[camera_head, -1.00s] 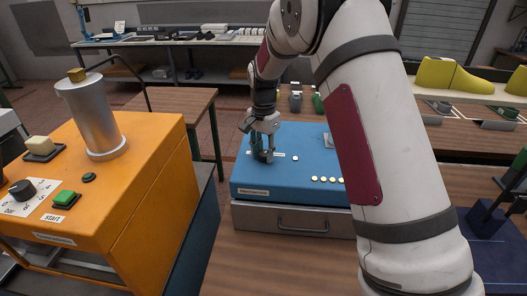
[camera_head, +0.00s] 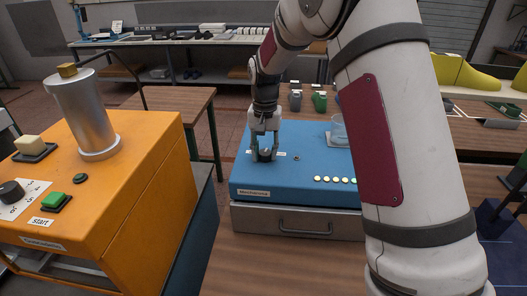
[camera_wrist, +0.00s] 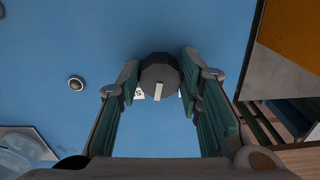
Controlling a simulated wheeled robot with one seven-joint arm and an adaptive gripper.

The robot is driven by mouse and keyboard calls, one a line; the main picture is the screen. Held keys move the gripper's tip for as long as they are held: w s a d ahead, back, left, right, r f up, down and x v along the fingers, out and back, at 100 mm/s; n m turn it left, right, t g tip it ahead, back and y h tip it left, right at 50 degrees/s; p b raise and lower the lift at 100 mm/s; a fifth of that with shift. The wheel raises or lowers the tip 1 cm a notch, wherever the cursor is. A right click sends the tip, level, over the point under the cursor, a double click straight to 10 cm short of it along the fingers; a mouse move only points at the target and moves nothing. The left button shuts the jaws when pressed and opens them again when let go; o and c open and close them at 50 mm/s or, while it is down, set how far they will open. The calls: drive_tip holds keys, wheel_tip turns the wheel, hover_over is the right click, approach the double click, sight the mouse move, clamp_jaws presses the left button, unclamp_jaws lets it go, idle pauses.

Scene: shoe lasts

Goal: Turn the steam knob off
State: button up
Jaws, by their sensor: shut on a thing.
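A dark round knob (camera_wrist: 158,75) with a pale pointer line stands on the blue box top (camera_wrist: 55,40). In the wrist view, my gripper (camera_wrist: 160,80) has its green-padded fingers shut on the knob from both sides. In the head view, my gripper (camera_head: 264,152) points down on the back left of the blue box (camera_head: 243,183), largely covering the knob.
An orange machine (camera_head: 150,170) with a silver cylinder (camera_head: 92,115) and another dark knob (camera_head: 10,193) stands left. Yellow dots (camera_head: 335,180) line the blue box's front right. A glass (camera_head: 339,131) stands behind them. A small round fitting (camera_wrist: 76,82) sits beside my gripper.

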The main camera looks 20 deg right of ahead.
sight(266, 153)
drive_tip(key=n+b, duration=0.1)
drive_tip(key=n, duration=0.4)
drive_tip(key=shift+d+n, duration=0.15)
drive_tip(key=shift+n, duration=0.15)
drive_tip(key=n, duration=0.5)
drive_tip(key=shift+d+n+b, duration=0.1)
drive_tip(key=shift+n+b, duration=0.2)
drive_tip(key=shift+b, duration=0.05)
drive_tip(key=shift+n, duration=0.3)
drive_tip(key=o, duration=1.2)
drive_tip(key=shift+c, duration=0.2)
wheel_tip(266, 153, up, 12)
